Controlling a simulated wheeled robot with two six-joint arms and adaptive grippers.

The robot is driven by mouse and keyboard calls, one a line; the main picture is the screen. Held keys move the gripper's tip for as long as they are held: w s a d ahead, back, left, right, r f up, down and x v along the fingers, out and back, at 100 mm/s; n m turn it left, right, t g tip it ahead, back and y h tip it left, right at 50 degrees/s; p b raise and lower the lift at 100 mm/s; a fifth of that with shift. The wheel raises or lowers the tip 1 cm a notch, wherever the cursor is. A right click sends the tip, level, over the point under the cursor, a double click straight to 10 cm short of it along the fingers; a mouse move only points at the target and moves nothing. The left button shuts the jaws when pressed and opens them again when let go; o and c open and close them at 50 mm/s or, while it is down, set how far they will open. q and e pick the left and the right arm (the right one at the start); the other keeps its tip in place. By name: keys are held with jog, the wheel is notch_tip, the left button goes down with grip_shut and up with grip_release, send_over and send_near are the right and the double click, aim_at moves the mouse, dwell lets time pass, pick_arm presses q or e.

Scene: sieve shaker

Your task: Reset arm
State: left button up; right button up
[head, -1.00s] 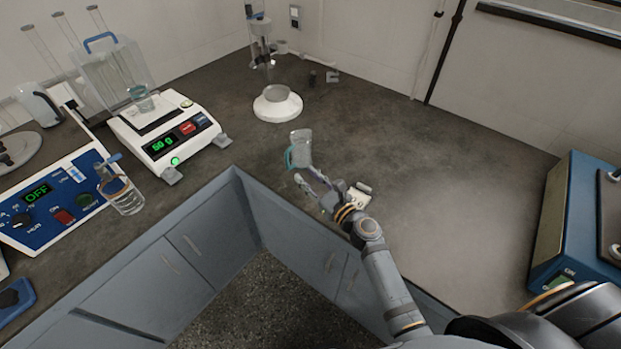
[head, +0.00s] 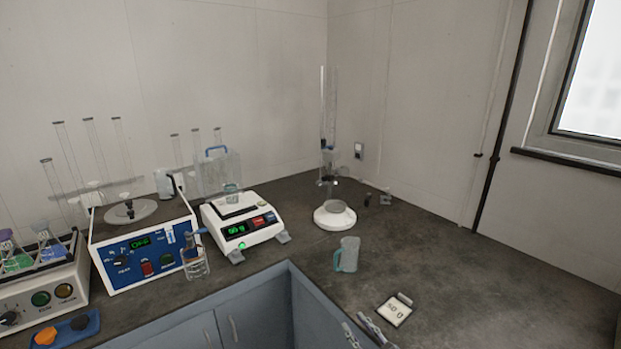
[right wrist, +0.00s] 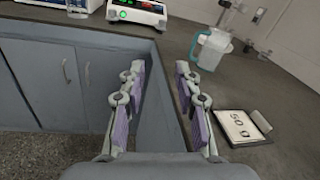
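My right gripper (head: 362,330) shows only by its fingertips at the bottom edge of the head view. In the right wrist view (right wrist: 161,85) its two fingers are apart with nothing between them, over the counter's edge. A clear beaker with a teal handle (head: 347,255) stands upright on the counter, beyond and apart from the fingers; it also shows in the right wrist view (right wrist: 213,50). A small card reading 50 g (head: 394,311) lies to the right of the fingers, also in the right wrist view (right wrist: 242,126). My left gripper is in neither view.
A balance (head: 241,220) with a green display stands left of the beaker. Further left are a blue-fronted device reading OFF (head: 144,250) and a glass bottle (head: 195,262). A stand with a white base (head: 334,216) is behind the beaker. The counter (head: 480,270) at right is clear.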

jog(key=s+a+f+n+g, duration=0.15)
jog(key=s+n+g, duration=0.3)
jog(key=n, duration=0.45)
jog(key=s+a+f+n+g, duration=0.1)
jog(key=s+f+n+g, duration=0.2)
jog(key=s+n, duration=0.35)
jog(key=s+d+f+n+g+h, duration=0.2)
jog(key=s+d+n+g+h, duration=0.3)
jog(key=s+d+n+h, duration=0.6)
jog(key=s+d+f+n+y, duration=0.1)
jog(key=d+f, duration=0.2)
jog(key=f, duration=1)
jog(key=s+d+f+n+y, duration=0.1)
jog(key=s+d+f, duration=0.15)
jog(key=f, duration=0.95)
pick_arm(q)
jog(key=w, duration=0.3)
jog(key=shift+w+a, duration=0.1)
pick_arm(e)
jog(key=s+d+f+g, duration=0.2)
jog(key=s+f, duration=1.5)
jog(key=s, duration=0.1)
jog(key=shift+f, duration=0.3)
